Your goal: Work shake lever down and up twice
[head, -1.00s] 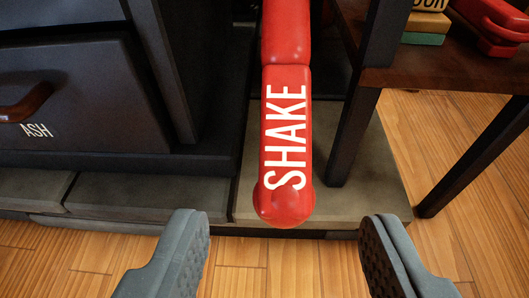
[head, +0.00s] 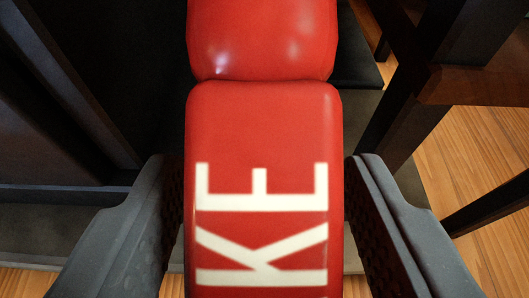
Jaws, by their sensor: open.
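The red shake lever (head: 264,130) fills the middle of the head view, running from the top edge to the bottom edge. The white letters "KE" show on it; the rest of its label is out of frame below. My gripper (head: 265,200) is open, with one grey finger on each side of the lever. The lever lies between the fingers. A narrow gap shows at the right finger; at the left finger I cannot tell whether it touches.
A dark stove body (head: 60,110) stands close on the left. A dark wooden table leg and rail (head: 420,100) stand close on the right. Wooden floor (head: 475,150) shows at the right. A grey stone slab (head: 30,240) lies below.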

